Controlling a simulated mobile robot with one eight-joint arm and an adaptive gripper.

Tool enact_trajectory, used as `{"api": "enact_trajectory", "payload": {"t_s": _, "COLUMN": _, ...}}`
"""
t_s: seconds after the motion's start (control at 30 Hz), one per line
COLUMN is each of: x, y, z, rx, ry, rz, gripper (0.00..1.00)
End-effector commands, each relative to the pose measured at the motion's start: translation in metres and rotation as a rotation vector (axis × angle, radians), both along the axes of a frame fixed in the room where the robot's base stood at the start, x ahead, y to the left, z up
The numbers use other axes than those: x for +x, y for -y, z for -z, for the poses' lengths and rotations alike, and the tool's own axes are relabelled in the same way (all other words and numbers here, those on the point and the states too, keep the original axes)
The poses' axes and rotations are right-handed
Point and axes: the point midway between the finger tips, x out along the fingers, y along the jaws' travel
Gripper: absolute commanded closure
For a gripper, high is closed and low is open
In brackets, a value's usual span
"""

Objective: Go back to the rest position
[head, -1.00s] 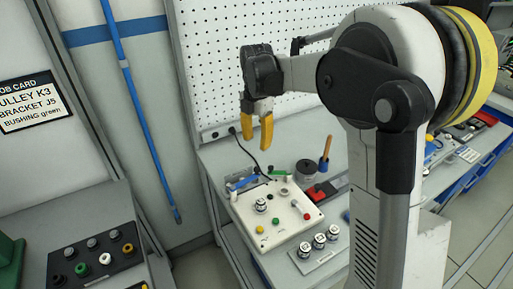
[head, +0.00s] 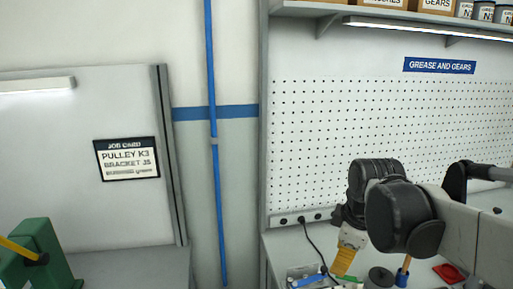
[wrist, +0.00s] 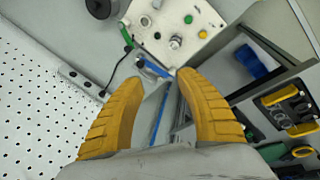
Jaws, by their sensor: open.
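My gripper (head: 346,252) hangs from my arm at the lower right of the head view, above the bench in front of the pegboard. In the wrist view its two yellow fingers (wrist: 158,105) stand wide apart with nothing between them. Beyond the fingertips in the wrist view is a white panel (wrist: 205,22) with knobs and buttons, clear of the fingers. A blue-handled tool (wrist: 152,68) lies by the panel's edge.
A white pegboard (head: 330,140) stands behind the bench, under a shelf with boxes and tins. A job card (head: 127,158) hangs on the left panel. A green machine (head: 40,255) is at the lower left. A black cable (head: 318,245) runs down to the bench.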

Motion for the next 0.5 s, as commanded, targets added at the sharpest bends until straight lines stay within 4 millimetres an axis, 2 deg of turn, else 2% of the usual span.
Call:
{"api": "enact_trajectory", "payload": {"t_s": 0.03, "x": -0.017, "y": -0.001, "z": 0.003, "rx": 0.029, "ry": 0.03, "rz": 0.088, "gripper": 0.57}}
{"api": "enact_trajectory", "payload": {"t_s": 0.1, "x": -0.037, "y": -0.002, "z": 0.006, "rx": 0.081, "ry": 0.075, "rz": 0.231, "gripper": 0.57}}
{"api": "enact_trajectory", "payload": {"t_s": 0.3, "x": -0.089, "y": -0.005, "z": 0.025, "rx": 0.263, "ry": 0.196, "rz": 0.617, "gripper": 0.57}}
{"api": "enact_trajectory", "payload": {"t_s": 0.5, "x": -0.119, "y": -0.007, "z": 0.046, "rx": 0.424, "ry": 0.27, "rz": 0.881, "gripper": 0.57}}
